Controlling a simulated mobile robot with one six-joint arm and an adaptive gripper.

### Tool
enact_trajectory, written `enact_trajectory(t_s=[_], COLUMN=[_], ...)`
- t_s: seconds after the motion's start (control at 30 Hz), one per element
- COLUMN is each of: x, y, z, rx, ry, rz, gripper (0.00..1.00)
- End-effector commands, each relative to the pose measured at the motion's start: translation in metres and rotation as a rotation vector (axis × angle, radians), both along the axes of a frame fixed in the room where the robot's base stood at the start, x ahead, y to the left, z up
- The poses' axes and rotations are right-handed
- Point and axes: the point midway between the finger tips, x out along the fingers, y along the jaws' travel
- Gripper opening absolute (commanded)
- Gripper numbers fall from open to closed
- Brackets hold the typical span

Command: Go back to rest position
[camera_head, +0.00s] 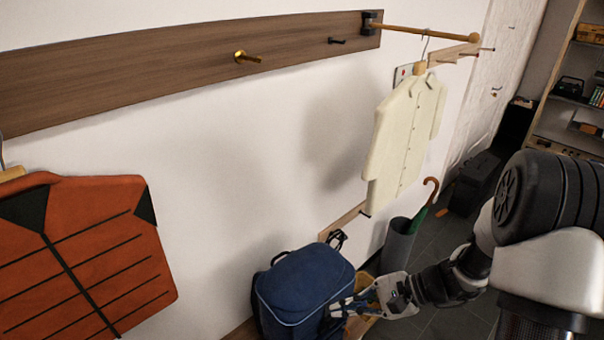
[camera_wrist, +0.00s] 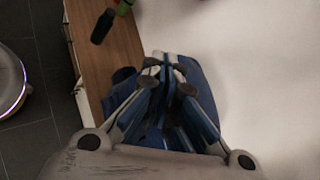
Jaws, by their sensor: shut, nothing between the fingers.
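My gripper (camera_head: 345,306) is at the lower right of the head view, in front of the blue bag (camera_head: 304,286). In the wrist view my gripper (camera_wrist: 163,62) has its fingertips together, with nothing between them. The blue bag (camera_wrist: 203,88) lies behind the fingers there. I cannot tell whether the fingers touch the bag. My arm reaches in from the right side of the head view.
A cream shirt (camera_head: 404,135) hangs from a rod on the wall. A red jacket (camera_head: 85,255) hangs at left. A brown wall board (camera_head: 180,62) carries pegs. An umbrella stand (camera_head: 397,245) stands beyond my gripper. A wooden bench (camera_wrist: 108,45) shows below.

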Motion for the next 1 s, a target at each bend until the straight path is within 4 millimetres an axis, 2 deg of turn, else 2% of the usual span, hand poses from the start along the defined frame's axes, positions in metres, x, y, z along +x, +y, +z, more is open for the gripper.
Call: enact_trajectory(t_s=[0.03,0.1,0.27,0.4,0.7,1.0], x=[-0.009,-0.024,-0.062,-0.095,-0.151,-0.173], y=[0.006,0.011,0.015,0.011,-0.017,-0.042], z=[0.021,0.043,0.085,0.114,0.163,0.188], rx=[-0.053,-0.130,-0.315,-0.489,-0.885,-1.139], ry=[-0.044,-0.093,-0.214,-0.329,-0.602,-0.781], rz=[0.070,0.161,0.356,0.506,0.743,0.825], gripper=[0.00,0.00,0.00,0.00,0.00,0.00])
